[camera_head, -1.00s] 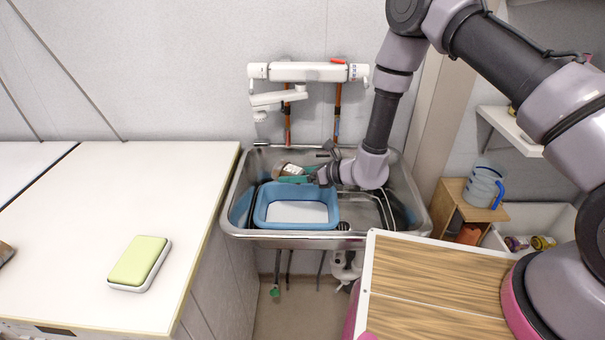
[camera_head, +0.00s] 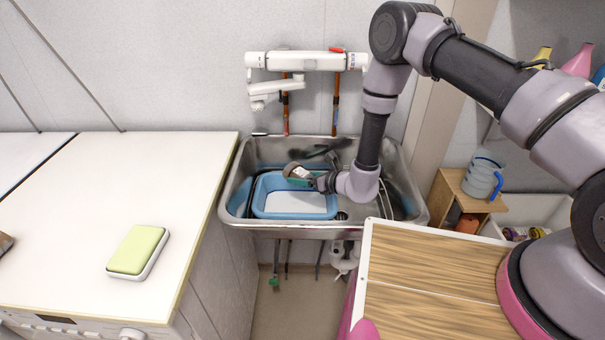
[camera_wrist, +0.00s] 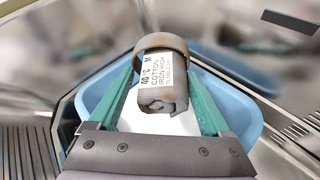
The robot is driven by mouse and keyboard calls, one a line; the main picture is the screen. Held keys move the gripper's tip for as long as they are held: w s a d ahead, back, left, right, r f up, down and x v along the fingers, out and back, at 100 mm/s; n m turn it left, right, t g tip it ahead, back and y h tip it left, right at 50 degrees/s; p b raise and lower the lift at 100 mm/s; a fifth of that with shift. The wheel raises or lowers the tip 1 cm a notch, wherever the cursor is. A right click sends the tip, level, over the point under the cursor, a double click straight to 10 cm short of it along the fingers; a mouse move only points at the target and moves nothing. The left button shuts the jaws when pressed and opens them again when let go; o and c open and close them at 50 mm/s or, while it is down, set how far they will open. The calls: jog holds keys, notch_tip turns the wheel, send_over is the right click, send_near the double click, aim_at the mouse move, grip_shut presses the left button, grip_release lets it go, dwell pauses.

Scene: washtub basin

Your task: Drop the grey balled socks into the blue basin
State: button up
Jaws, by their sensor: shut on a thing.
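My gripper (camera_wrist: 160,100) has green fingers shut on the grey balled socks (camera_wrist: 160,95), a rolled bundle with a white care label printed in dark letters. The socks also show in the head view (camera_head: 297,171), above the back part of the blue basin (camera_head: 292,214). The basin has a blue rim and a pale inside floor, and it stands in the metal sink. In the wrist view the basin (camera_wrist: 236,92) lies below and around the socks. The exact height of the socks above the basin cannot be told.
The metal sink (camera_head: 405,200) surrounds the basin, with a wire rack (camera_head: 386,195) on its right side. A white faucet (camera_head: 305,62) hangs on the wall behind. A white counter (camera_head: 70,220) at left carries a green-topped box (camera_head: 139,250).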

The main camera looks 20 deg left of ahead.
jog(key=o, duration=1.2)
jog(key=shift+c, duration=0.2)
jog(key=v, duration=1)
jog(key=shift+s+d+r, duration=0.15)
jog(key=shift+s+d, duration=0.05)
jog(key=shift+d, duration=0.15)
